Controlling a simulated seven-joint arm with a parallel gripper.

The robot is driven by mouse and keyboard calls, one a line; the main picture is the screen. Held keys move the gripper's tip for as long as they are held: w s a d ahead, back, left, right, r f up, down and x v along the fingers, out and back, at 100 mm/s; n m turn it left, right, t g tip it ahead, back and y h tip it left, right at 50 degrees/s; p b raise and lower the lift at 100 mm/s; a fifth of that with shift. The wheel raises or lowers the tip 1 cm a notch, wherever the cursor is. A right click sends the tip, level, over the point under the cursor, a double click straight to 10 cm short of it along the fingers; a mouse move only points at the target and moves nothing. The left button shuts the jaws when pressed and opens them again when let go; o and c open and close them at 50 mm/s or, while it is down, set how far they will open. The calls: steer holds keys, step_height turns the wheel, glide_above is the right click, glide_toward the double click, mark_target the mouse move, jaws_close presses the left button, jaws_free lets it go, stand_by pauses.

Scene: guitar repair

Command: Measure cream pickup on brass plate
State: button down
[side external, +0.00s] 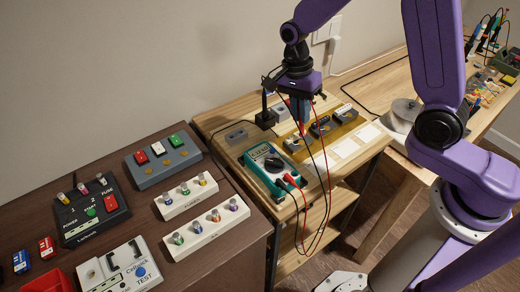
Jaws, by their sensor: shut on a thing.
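My gripper (302,97) points down over the brass plate (326,146) and is shut on the multimeter probes (304,116); a red one shows clearly. The cream pickup (345,112) lies at the plate's far right end, to the right of my gripper. Two darker pickups, one in the middle (321,126) and one at the near left (297,142), lie on the same plate. The probe tips are near the darker pickups; I cannot tell whether they touch anything. The teal multimeter (271,166) lies left of the plate; its display is too small to read.
Red and black leads (326,185) hang from the multimeter over the bench front. White labels (345,147) lie along the plate's front. A dark table (210,262) with switch boxes stands left. A cluttered bench (480,95) is at right.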

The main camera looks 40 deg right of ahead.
steer(key=shift+r, duration=2.45)
